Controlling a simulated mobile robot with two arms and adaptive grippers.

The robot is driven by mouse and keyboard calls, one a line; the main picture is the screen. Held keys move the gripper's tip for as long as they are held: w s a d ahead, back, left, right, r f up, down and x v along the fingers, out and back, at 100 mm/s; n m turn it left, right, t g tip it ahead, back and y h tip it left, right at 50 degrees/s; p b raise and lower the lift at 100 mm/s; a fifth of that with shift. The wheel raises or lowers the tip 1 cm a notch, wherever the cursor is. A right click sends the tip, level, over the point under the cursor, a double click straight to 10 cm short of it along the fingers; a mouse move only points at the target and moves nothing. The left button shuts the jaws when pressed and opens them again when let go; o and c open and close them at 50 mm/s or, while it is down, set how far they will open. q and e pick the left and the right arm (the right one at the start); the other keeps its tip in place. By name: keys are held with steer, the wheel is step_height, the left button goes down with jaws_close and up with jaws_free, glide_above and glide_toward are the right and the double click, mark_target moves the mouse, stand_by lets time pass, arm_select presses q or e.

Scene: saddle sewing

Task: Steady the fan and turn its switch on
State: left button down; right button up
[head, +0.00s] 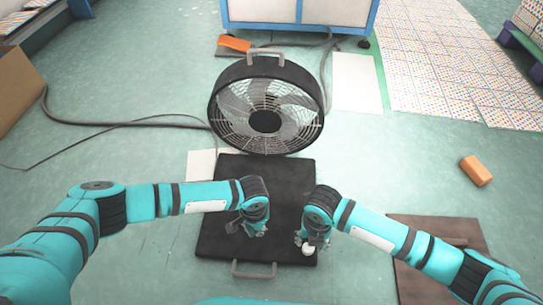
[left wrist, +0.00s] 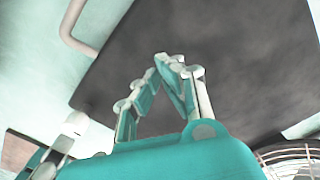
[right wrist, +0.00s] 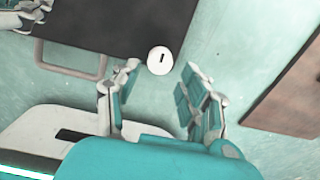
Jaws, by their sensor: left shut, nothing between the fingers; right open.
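The round black fan (head: 265,118) stands upright at the far end of its black base plate (head: 235,180), its grille facing me. A corner of its grille shows in the left wrist view (left wrist: 292,160). A white round knob (head: 308,249) with a dark slot sits at the plate's near right corner; it also shows in the right wrist view (right wrist: 160,60). My left gripper (head: 253,229) is shut and empty above the plate's middle; its fingertips meet in the left wrist view (left wrist: 172,60). My right gripper (head: 312,240) is open, its fingers either side of the knob in its view; contact cannot be told.
A grey handle (head: 254,270) sticks out from the plate's near edge. A brown board (head: 440,240) lies at the right, with an orange block (head: 475,170) beyond it. A dark cable (head: 120,123) runs along the floor at the left. A blue-framed cabinet (head: 300,12) stands behind.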

mark_target(257, 238)
arm_select(q)
steer(key=shift+f+b, duration=0.9)
steer(key=shift+f, duration=1.25)
arm_select(e)
steer(key=shift+f, duration=0.95)
arm_select(q)
steer(key=shift+f+p, duration=0.1)
steer(key=shift+p, duration=0.3)
arm_select(e)
steer(key=shift+r, duration=0.4)
